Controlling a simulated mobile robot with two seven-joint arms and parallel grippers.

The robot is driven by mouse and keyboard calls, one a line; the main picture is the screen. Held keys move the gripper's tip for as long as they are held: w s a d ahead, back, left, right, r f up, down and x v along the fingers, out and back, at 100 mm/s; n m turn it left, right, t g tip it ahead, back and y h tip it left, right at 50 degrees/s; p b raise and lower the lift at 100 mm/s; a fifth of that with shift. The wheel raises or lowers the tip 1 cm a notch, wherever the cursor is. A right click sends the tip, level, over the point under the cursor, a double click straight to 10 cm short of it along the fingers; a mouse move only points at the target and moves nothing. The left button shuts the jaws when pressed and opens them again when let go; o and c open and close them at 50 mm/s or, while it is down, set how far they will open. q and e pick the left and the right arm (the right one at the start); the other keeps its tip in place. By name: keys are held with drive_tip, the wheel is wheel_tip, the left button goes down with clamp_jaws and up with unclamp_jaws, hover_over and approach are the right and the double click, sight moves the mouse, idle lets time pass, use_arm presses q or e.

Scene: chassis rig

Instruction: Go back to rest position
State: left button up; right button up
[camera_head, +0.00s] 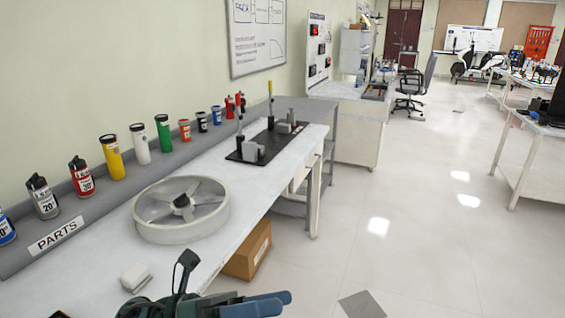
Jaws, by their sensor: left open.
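My left gripper (267,303) shows at the bottom of the head view, with dark teal and blue fingers pointing right. Its fingers are apart and nothing shows between them. It is in front of the white workbench (90,290), near the bench's front edge. Its lower part is cut off by the frame. My right gripper is not in view.
On the workbench lie a large grey wheel (155,229), a small white block (134,277) and a black fixture plate (268,147). Several canisters stand on the back shelf. A cardboard box (248,250) sits under the bench.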

use_arm(q)
drive_tip(key=w+a+f+n+t+y+p, duration=0.1)
drive_tip(key=w+a+f+n+t+y, duration=0.25)
drive_tip(key=n+t, duration=0.75)
drive_tip(key=w+a+f+n+t+y+p, duration=0.1)
drive_tip(key=a+f+n+t+y, duration=0.35)
drive_tip(key=n, duration=1.15)
drive_tip(key=s+a+f+n+g+y, duration=0.2)
drive_tip(key=s+f+n+g+y, duration=0.1)
drive_tip(key=f+n, duration=0.4)
drive_tip(key=s+a+f+n+g+y, duration=0.2)
drive_tip(key=s+f+n+y, duration=0.4)
drive_tip(key=f, duration=0.5)
drive_tip(key=shift+s+n+g+p, duration=0.45)
drive_tip(key=shift+s+n, duration=0.15)
drive_tip(key=shift+s, duration=0.4)
drive_tip(key=shift+r, duration=0.1)
